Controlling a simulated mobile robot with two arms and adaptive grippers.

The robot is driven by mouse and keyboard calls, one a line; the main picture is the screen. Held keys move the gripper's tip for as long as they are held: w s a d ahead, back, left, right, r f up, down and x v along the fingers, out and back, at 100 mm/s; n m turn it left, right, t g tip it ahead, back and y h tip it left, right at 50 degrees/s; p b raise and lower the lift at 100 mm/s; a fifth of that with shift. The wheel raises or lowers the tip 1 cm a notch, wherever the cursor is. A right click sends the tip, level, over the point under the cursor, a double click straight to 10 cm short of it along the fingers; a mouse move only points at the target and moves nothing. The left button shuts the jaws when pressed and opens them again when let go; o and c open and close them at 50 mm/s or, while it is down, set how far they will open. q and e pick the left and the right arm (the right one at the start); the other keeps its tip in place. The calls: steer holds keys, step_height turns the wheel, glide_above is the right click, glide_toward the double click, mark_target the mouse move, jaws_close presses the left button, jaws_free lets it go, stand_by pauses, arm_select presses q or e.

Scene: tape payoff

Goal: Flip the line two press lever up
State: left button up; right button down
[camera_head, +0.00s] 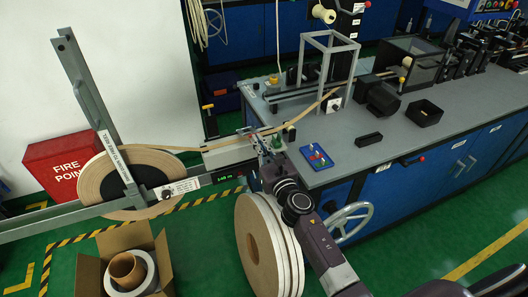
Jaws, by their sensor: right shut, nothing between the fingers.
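My right gripper (262,143) is at the end of the arm that comes in from the lower right. It is shut and empty, over the grey plate (225,152) by the tape, at the bench's left end. Small metal parts (246,131) stand right by its fingertips; I cannot tell whether they touch. No label for a line two press lever is readable. A yellow-tipped handle (207,106) stands left of the bench. I cannot tell which part is the named lever. My left gripper is not in view.
A tape reel (98,180) hangs on a grey frame at left, its tape running to the bench. More reels (255,245) stand below my arm. A blue tray (316,158) and black bin (424,113) sit on the bench. A cardboard box (90,275) stands on the floor.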

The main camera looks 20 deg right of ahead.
steer(key=r, duration=0.1)
step_height(320, 180, up, 6)
steer(key=r+p, duration=0.1)
steer(key=p, duration=0.4)
glide_above(252, 132)
steer(key=shift+s+a+f, duration=0.15)
steer(key=shift+s+f, duration=0.1)
steer(key=shift+s, duration=0.15)
steer(key=shift+w+r, duration=0.15)
steer(key=shift+w, duration=0.3)
